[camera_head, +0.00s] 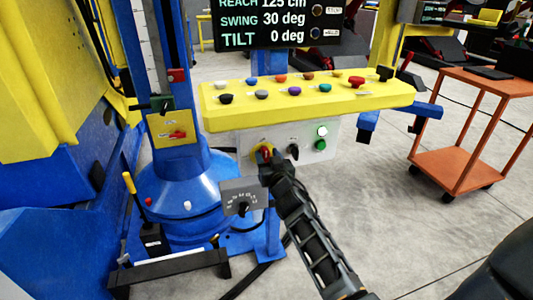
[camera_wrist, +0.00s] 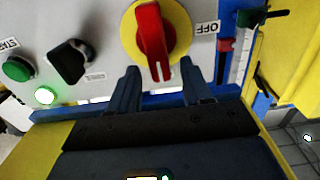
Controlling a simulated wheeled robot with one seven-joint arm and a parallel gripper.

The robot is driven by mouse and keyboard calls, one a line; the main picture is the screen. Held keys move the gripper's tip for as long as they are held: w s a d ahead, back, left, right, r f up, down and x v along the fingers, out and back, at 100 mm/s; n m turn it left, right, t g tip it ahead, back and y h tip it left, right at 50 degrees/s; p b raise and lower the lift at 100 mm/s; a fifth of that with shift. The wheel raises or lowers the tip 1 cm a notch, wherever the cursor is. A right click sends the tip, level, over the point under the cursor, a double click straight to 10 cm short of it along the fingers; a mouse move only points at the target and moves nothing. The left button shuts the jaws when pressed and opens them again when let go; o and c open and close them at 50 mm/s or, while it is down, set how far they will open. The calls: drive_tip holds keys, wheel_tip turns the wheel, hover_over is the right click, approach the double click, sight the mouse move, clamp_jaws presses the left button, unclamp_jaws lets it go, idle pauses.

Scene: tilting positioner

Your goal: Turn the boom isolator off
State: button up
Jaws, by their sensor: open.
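A red rotary handle on a yellow disc (camera_head: 264,153), which looks like the boom isolator, is on the grey panel under the yellow console. In the wrist view the red handle (camera_wrist: 153,40) stands nearly upright in the picture. An upside-down OFF label (camera_wrist: 207,28) is to the right of the disc, and the handle does not point at it. My gripper (camera_head: 268,172) is at the panel, partly hiding the disc in the head view. In the wrist view my gripper (camera_wrist: 163,82) is open, one finger on each side of the handle's lower end; contact is unclear.
A black selector knob (camera_wrist: 73,62) and a green button (camera_wrist: 17,69) are beside the disc. The yellow console (camera_head: 308,99) with several coloured knobs overhangs the panel. Another red handle on a yellow plate (camera_head: 174,128) is on the blue column. An orange cart (camera_head: 470,125) stands right.

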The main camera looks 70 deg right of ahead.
drive_tip(key=shift+w+d, duration=0.45)
drive_tip(key=shift+d, duration=0.05)
drive_tip(key=shift+c, duration=0.5)
clamp_jaws()
